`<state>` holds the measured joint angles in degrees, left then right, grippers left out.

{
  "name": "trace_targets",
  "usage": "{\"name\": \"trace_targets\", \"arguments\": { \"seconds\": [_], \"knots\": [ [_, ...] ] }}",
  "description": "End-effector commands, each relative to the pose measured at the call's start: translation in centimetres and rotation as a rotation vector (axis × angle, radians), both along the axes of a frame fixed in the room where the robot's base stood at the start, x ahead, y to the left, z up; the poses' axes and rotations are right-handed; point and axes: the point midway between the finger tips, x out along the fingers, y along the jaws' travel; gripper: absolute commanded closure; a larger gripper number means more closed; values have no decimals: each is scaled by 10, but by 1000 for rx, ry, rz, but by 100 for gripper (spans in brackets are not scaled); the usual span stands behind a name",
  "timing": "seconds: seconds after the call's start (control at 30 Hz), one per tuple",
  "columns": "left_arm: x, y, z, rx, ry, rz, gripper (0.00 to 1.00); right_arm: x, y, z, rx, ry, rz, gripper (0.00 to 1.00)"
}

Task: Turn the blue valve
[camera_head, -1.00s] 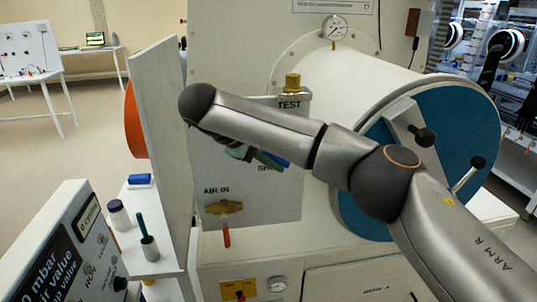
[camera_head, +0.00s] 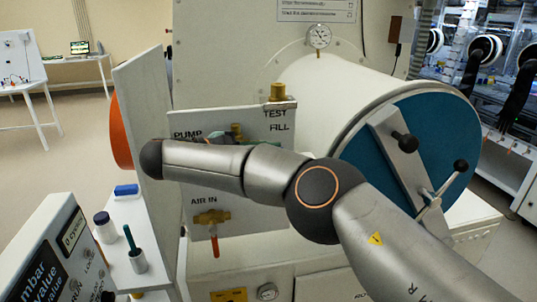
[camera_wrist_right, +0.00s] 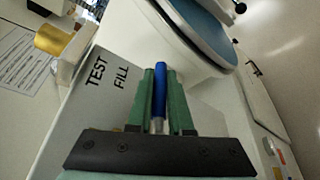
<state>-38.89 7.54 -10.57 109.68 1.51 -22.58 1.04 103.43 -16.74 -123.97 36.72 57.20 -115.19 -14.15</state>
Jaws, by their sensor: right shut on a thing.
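The blue valve handle (camera_wrist_right: 161,88) shows in the right wrist view, between the two green fingers of my right gripper (camera_wrist_right: 160,72). The fingers are closed around it, in front of the grey panel (camera_wrist_right: 200,105) lettered TEST and FILL. In the head view my right arm crosses in front of the panel (camera_head: 270,205) and hides the blue handle. Only small green and brass bits show above the arm, too little to tell apart. My left gripper is in neither current view.
A red-handled brass valve (camera_head: 212,220) sits under AIR IN. A brass fitting (camera_head: 278,92) tops the panel's corner. The round blue door (camera_head: 440,130) with black knobs is at right.

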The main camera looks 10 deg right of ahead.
Motion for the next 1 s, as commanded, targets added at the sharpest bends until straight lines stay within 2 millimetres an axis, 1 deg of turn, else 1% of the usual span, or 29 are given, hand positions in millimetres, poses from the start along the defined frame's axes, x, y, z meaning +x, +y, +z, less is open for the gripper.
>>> {"name": "trace_targets", "arguments": {
  "seconds": [0.43, 0.47, 0.7, 1.0],
  "knots": [
    [0, 0, 0, 0, 0, 0, 100, 1, 0, 2, -12, -2, 1, 100],
    [0, 0, 0, 0, 0, 0, 100, 1, 0, 2, -12, -2, 1, 78],
    [0, 0, 0, 0, 0, 0, 100, 0, 0, 1, -10, -1, 1, 52],
    [0, 0, -1, 0, 0, 0, 100, 0, 0, 3, -9, -2, 0, 52]
  ]
}}
